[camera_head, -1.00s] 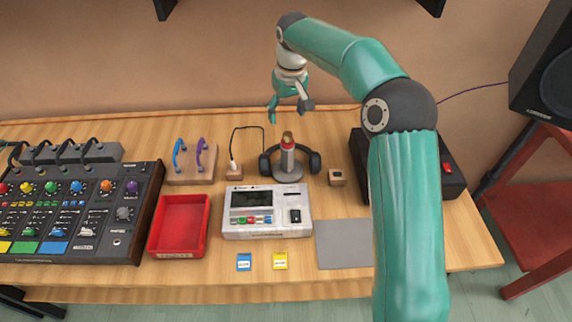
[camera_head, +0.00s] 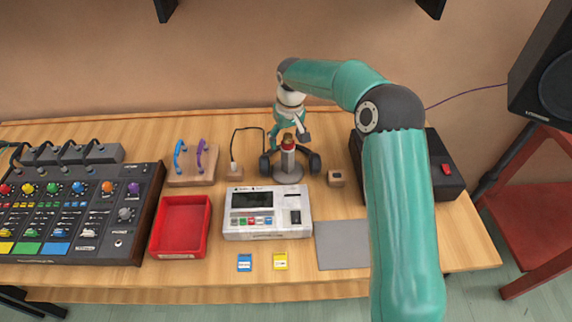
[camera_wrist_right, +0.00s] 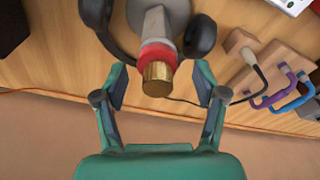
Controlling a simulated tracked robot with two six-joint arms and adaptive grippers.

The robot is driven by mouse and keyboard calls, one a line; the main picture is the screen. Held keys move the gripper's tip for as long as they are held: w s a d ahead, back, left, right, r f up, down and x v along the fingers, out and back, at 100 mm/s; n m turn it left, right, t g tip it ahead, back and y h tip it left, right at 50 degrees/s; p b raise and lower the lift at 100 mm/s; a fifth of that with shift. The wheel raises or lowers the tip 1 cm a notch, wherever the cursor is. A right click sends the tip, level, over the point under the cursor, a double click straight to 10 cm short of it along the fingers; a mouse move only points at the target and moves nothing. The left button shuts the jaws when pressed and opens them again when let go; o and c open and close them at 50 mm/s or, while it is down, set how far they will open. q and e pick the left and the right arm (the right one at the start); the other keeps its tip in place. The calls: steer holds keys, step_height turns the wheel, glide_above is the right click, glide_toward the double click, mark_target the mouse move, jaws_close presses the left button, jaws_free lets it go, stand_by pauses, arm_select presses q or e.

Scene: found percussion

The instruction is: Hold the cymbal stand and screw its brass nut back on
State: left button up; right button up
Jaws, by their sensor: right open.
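The cymbal stand (camera_head: 288,172) is a short grey post on a round base on the table, with a red band near its top. The brass nut (camera_head: 287,137) sits on top of the post; in the right wrist view the nut (camera_wrist_right: 157,79) is nearest the camera, beyond the red band (camera_wrist_right: 157,56). I cannot tell how far it is threaded. My right gripper (camera_head: 288,136) is open at the top of the stand. In the wrist view its fingers (camera_wrist_right: 166,88) are on either side of the nut, with gaps on both sides. My left gripper is not in view.
Black headphones (camera_head: 314,162) lie around the stand's base. A white device (camera_head: 266,230), a red tray (camera_head: 180,256) and a grey mat (camera_head: 342,245) are in front. A wooden block with hooks (camera_head: 190,180) is left; a black box (camera_head: 440,185) is right.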

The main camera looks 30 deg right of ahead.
mark_target(288, 156)
step_height(288, 156, down, 2)
steer(key=shift+s+d+f+p, duration=0.1)
steer(key=shift+f+p, duration=0.15)
steer(key=shift+p, duration=0.05)
steer(key=shift+f, duration=0.6)
steer(key=shift+r, duration=0.1)
jaws_close()
